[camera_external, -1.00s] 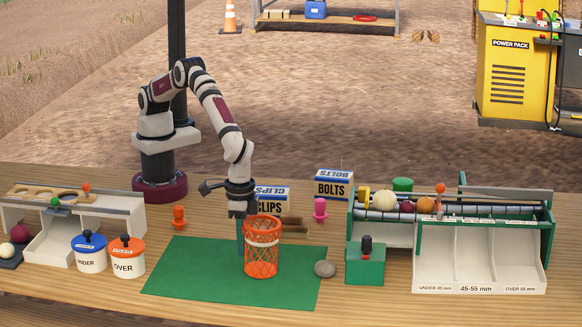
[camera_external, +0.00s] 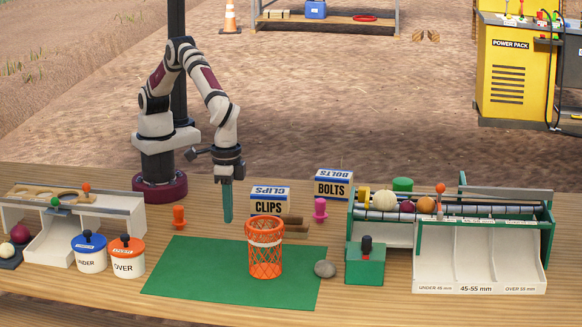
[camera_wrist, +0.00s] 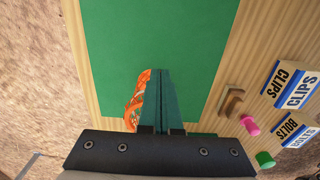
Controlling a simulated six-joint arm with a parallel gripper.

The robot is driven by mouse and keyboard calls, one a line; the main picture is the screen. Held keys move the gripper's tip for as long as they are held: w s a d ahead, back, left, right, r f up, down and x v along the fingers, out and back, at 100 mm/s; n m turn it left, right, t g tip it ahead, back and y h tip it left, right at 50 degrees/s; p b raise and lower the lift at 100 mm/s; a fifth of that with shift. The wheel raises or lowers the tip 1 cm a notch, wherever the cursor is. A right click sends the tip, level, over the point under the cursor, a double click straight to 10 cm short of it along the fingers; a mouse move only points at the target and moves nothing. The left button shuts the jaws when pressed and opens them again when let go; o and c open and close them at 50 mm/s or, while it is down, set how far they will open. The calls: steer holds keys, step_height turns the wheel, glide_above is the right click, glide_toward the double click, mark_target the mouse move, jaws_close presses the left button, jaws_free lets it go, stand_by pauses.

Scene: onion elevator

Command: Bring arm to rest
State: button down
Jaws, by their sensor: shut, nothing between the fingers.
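My gripper (camera_external: 228,218) points straight down above the table, behind and to the left of the orange basket. Its teal fingers are shut together with nothing between them, as the wrist view (camera_wrist: 160,72) also shows. The orange mesh basket (camera_external: 265,262) stands upright on the green mat (camera_external: 195,272). In the wrist view the basket (camera_wrist: 135,105) shows partly behind the fingers. The fingertips are apart from the basket and the table.
The CLIPS box (camera_external: 268,208) and BOLTS box (camera_external: 332,188) stand right of the gripper. An orange peg (camera_external: 179,217) is to its left. A sorting rack (camera_external: 480,258) with balls fills the right side.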

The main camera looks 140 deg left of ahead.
steer(key=s+a+r+m+y, duration=0.1)
steer(key=s+a+r+m, duration=0.25)
steer(key=s+r, duration=0.4)
steer(key=s+a+r+m, duration=0.3)
steer(key=s+r+m, duration=0.15)
steer(key=s, duration=0.65)
steer(key=s+a+f+m, duration=0.1)
steer(key=s+a+m, duration=0.1)
steer(key=s, duration=0.7)
steer(key=s+a+f+m, duration=0.1)
steer(key=s+m, duration=0.3)
steer(key=s, duration=0.5)
steer(key=shift+s+a+f+m+y, duration=0.25)
steer(key=shift+a+f+m+y, duration=0.05)
steer(key=shift+a+f+y, duration=0.15)
